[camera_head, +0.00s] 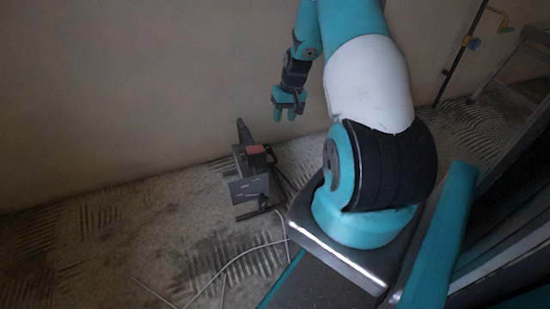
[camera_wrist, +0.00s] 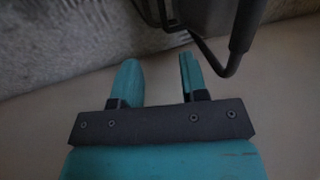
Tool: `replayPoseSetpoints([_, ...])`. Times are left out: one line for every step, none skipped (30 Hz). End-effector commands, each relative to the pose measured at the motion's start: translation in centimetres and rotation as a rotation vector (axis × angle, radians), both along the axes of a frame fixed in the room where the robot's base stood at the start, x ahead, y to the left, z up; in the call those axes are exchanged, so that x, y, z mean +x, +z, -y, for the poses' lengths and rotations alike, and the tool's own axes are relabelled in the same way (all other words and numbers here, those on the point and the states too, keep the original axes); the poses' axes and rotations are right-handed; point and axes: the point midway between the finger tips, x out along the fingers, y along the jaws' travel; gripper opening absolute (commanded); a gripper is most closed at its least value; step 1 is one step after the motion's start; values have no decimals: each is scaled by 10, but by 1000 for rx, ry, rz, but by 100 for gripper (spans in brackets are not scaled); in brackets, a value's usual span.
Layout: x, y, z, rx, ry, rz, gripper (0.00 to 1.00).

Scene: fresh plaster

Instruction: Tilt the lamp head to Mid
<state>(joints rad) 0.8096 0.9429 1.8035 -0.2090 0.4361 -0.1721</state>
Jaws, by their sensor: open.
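The lamp (camera_head: 252,176) is a dark floor work lamp with a boxy head, a red-orange patch on top and a low stand. It stands on the floor near the wall in the head view. My gripper (camera_head: 288,110) is open and empty, above and to the right of the lamp in that picture. In the wrist view my gripper's two teal fingers (camera_wrist: 157,85) are apart with nothing between them. A dark body with a curved black tube (camera_wrist: 222,40), likely part of the lamp, shows beyond the fingertips. Any tilt markings are too small to read.
A plain plaster wall (camera_head: 120,90) rises close behind the lamp. A pale cable (camera_head: 235,262) lies loose on the rough, ridged floor (camera_head: 130,235). A ladder-like frame (camera_head: 515,60) and a dark pole stand at the far right. The floor to the left is clear.

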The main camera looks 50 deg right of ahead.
Motion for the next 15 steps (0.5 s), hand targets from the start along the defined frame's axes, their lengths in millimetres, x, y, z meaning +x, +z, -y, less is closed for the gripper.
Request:
replayPoseSetpoints([1,-11,-2,2,2,-1,40])
replayPoseSetpoints([1,-17,-3,2,3,-2,40])
replayPoseSetpoints([2,-26,-5,3,3,-2,40])
replayPoseSetpoints([3,-33,-6,3,3,-2,40])
replayPoseSetpoints([4,-40,-7,3,3,-2,40])
replayPoseSetpoints([5,-49,-9,2,3,-2,40])
replayPoseSetpoints([5,-56,-10,3,3,-2,40])
replayPoseSetpoints([6,-64,-11,3,3,-2,40])
replayPoseSetpoints([7,-72,-13,3,3,-2,40])
replayPoseSetpoints([8,-79,-14,2,3,-2,40])
replayPoseSetpoints([8,-86,-16,3,3,-2,40])
replayPoseSetpoints([10,-95,-17,3,3,-2,40])
replayPoseSetpoints([10,-102,-18,3,4,-2,40])
replayPoseSetpoints([11,-108,-19,2,4,-1,40])
replayPoseSetpoints([12,-117,-20,2,4,-1,40])
